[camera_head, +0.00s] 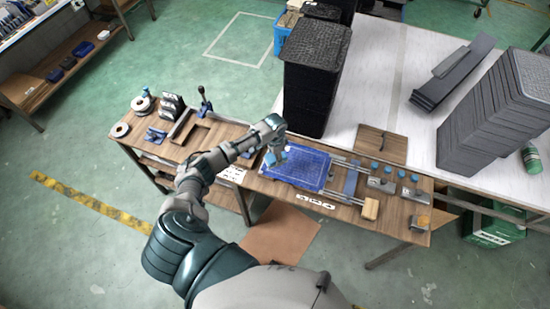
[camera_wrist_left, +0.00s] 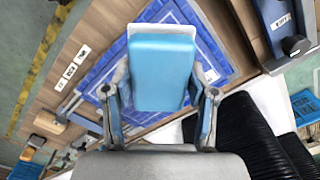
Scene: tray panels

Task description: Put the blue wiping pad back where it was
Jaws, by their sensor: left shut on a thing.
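My left gripper (camera_head: 274,150) reaches over the left end of a blue tray panel (camera_head: 312,170) on the wooden bench. It is shut on the light blue wiping pad (camera_wrist_left: 161,72). The pad has a pale edge and sits between the two fingers, which also show in the wrist view. In the wrist view the blue panel (camera_wrist_left: 98,76) lies behind the pad. The gap between pad and panel is hard to judge. In the head view the pad is small and partly hidden by the gripper. My right gripper is out of view.
A tall black panel stack (camera_head: 313,75) stands just behind the bench on the white table (camera_head: 375,75). Right of the blue panel are rails, blue-knobbed fixtures (camera_head: 382,180) and a wooden block (camera_head: 370,208). Tools and rolls (camera_head: 142,103) occupy the left bench.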

